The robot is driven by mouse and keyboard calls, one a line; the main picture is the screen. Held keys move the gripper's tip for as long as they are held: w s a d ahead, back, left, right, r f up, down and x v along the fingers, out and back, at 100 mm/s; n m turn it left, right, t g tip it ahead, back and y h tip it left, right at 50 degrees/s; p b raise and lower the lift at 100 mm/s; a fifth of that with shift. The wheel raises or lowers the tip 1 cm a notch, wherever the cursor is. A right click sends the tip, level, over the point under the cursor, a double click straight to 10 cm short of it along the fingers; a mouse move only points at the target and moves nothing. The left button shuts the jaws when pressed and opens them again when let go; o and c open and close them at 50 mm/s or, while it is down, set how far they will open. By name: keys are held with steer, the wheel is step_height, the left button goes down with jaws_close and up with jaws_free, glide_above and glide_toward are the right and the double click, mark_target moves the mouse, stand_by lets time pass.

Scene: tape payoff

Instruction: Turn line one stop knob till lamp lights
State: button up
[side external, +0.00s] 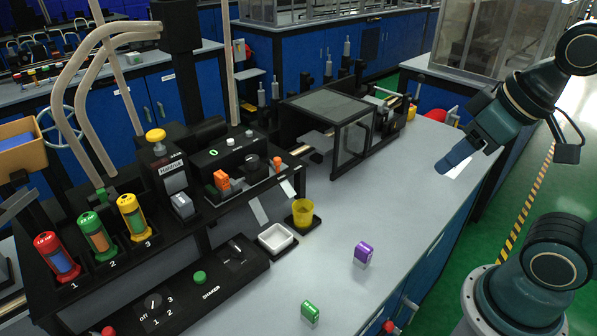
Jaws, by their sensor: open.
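My gripper (456,156) is at the upper right, above the far right part of the bench. It is open, holds nothing visible and is well apart from every knob. Two red round knobs show at the bottom of the picture: one (389,326) at the bench's front edge and one (108,331) at the lower left, partly cut off. I cannot read a label that marks either as line one stop. I cannot make out a lit lamp.
Red, green and yellow-capped canisters (97,236) stand in numbered slots at left. A white tray (277,238) and a yellow cup (303,213) stand mid-bench. The bench (400,200) is clear at right.

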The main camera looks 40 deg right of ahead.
steer(key=w+a+r+n+g, duration=0.1)
steer(key=w+a+r+n, duration=0.3)
steer(key=w, duration=0.6)
steer(key=w+d+r+n+g, duration=0.15)
steer(key=w+r, duration=0.35)
steer(key=w, duration=0.5)
steer(key=w+a+f+n+g, duration=0.1)
steer(key=w+a+f+n, duration=0.1)
steer(key=w, duration=0.3)
steer(key=w+a+f+n+g, duration=0.1)
steer(key=w+a+f+n, duration=0.1)
steer(key=w+a, duration=0.2)
steer(key=w+a+f+n+g, duration=0.1)
steer(key=w+a+f+n, duration=0.2)
steer(key=w, duration=0.5)
steer(key=shift+a, duration=0.3)
steer(key=shift+d+f, duration=0.1)
steer(key=shift+f, duration=0.2)
